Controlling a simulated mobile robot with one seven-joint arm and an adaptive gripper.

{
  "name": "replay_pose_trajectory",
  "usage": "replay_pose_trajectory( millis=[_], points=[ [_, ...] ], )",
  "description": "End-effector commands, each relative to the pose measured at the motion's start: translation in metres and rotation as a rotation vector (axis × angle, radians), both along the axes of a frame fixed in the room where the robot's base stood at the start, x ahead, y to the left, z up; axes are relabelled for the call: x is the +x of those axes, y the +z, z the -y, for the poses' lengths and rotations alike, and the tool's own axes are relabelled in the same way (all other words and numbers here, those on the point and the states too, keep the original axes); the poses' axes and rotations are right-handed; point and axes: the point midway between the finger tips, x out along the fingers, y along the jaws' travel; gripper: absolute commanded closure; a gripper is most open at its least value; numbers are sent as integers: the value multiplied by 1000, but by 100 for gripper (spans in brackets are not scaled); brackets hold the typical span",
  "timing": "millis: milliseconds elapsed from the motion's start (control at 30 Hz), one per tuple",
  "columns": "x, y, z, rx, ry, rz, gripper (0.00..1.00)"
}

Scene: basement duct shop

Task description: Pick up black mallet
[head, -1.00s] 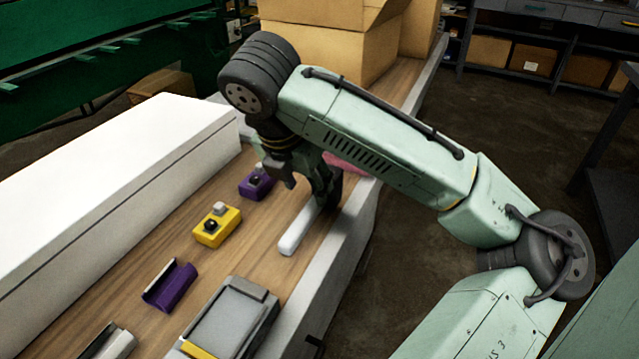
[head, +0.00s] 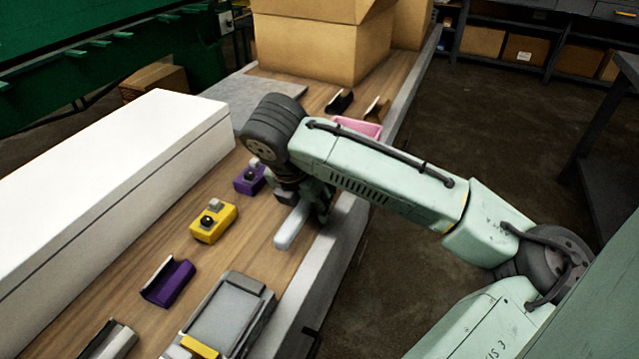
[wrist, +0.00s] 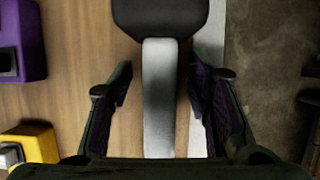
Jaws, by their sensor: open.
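The black mallet lies on the wooden workbench near its right edge. Its pale grey handle (head: 291,230) shows in the head view, with the far end hidden by my arm. In the wrist view, the black head (wrist: 160,15) is at the top and the handle (wrist: 159,95) runs down the middle. My gripper (wrist: 161,80) is open, with one finger on each side of the handle and a visible gap on both sides. In the head view my gripper (head: 318,207) is low over the bench, partly hidden by my wrist.
A yellow button box (head: 214,222), purple box (head: 249,181) and purple bracket (head: 168,283) lie left of the mallet. A grey device (head: 225,315) is nearer. A long white duct (head: 110,190) bounds the left. A pink bin (head: 358,127) and cardboard box (head: 320,45) stand beyond.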

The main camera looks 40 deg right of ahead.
Motion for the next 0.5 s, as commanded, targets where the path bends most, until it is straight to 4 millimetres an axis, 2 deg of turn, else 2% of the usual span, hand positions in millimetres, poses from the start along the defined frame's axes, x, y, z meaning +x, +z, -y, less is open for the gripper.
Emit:
replay_pose_trajectory(
  millis=[367, 500],
  points=[
    [0, -4, 0, 0, 0, 0, 55],
    [0, -4, 0, 0, 0, 0, 62]
  ],
)
